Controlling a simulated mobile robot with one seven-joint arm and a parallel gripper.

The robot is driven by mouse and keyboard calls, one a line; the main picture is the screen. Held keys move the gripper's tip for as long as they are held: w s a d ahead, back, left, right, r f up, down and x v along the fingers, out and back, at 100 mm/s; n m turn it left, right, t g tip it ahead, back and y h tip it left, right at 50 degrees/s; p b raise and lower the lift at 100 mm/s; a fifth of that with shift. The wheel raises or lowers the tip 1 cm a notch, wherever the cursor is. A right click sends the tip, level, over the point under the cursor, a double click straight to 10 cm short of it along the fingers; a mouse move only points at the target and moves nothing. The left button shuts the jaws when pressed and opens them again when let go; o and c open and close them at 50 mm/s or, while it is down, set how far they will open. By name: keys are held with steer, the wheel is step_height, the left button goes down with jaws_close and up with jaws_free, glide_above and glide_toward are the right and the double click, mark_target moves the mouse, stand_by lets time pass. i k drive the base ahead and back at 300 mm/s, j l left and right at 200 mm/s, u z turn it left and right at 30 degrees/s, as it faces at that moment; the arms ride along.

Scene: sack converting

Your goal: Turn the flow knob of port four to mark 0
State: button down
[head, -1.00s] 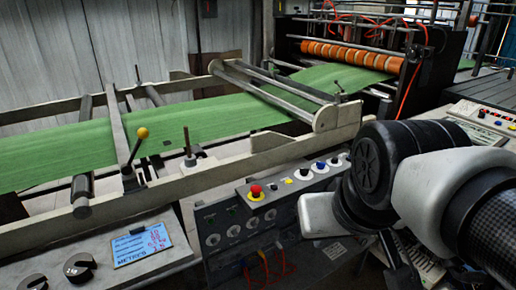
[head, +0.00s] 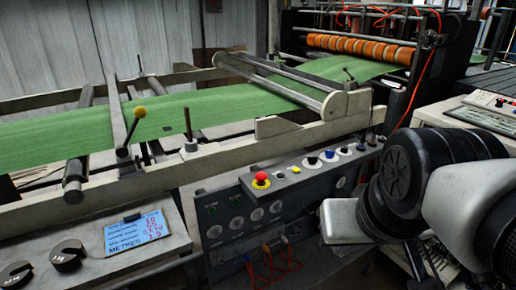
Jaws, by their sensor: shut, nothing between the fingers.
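No knob in view can be read as port four's, and no mark 0 is legible. Two black round knobs with pale pointer lines sit on the sloped panel at lower left: one whole knob (head: 67,255) and one cut by the picture's edge (head: 15,273). The grey control box (head: 222,262) in the middle carries several round pale dials and small coloured plugs with orange leads, too small to read. My arm fills the lower right, in front of the box's right end. My gripper cannot be made out; it is hidden or outside the picture.
A red button (head: 261,177) on a yellow base tops the control box. A blue handwritten card (head: 135,233) lies on the left panel. Behind runs a green web (head: 90,132) over a pale frame with a yellow-knobbed lever (head: 139,113).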

mark_target(215, 233)
steer(key=u, duration=0.6)
steer(key=j+u, duration=0.15)
steer(key=i+j+z, duration=0.1)
steer(key=j+z, duration=0.25)
steer(key=j, duration=0.2)
